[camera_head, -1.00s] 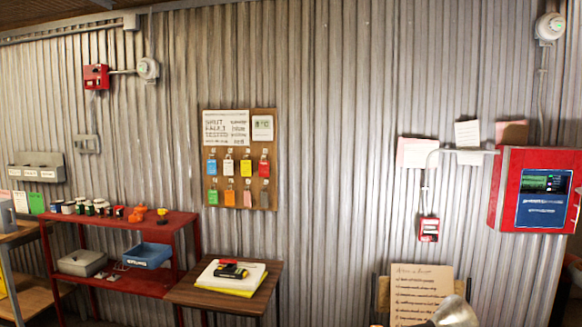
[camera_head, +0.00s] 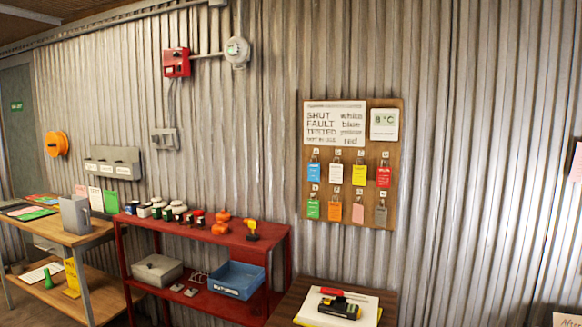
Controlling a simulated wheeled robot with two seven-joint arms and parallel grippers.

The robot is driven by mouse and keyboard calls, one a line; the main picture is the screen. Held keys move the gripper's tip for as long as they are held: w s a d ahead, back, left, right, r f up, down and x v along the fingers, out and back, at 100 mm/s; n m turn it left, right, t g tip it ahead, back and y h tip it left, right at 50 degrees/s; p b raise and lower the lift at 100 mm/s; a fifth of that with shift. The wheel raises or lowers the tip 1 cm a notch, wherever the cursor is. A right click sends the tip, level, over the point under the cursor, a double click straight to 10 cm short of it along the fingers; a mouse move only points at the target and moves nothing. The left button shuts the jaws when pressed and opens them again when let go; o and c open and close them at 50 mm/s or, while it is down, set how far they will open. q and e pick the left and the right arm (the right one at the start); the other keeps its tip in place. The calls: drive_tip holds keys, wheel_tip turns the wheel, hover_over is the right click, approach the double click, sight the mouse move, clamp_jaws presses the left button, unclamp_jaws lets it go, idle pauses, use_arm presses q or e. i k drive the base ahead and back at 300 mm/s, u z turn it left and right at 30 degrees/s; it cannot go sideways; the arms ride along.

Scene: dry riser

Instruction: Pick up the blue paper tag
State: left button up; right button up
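The blue paper tag (camera_head: 314,172) hangs at the left end of the upper row on a brown pegboard (camera_head: 350,243) fixed to the corrugated wall. White, yellow and red tags hang to its right in the same row. A green tag (camera_head: 313,209) hangs just below it, with orange, pink and grey tags beside that. A white notice (camera_head: 334,124) with the words SHUT, FAULT and TESTED is above the tags. Neither of my grippers is in view.
A red shelf (camera_head: 200,234) stands left of the board, carrying small jars, orange items and a blue bin (camera_head: 237,279). A small wooden table (camera_head: 290,303) below the board holds papers and a yellow-black tool (camera_head: 340,308). A workbench (camera_head: 90,236) stands far left.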

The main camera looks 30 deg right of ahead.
sight(313, 169)
drive_tip(key=z, duration=0.05)
drive_tip(key=i, duration=1.8)
drive_tip(key=z, duration=1.25)
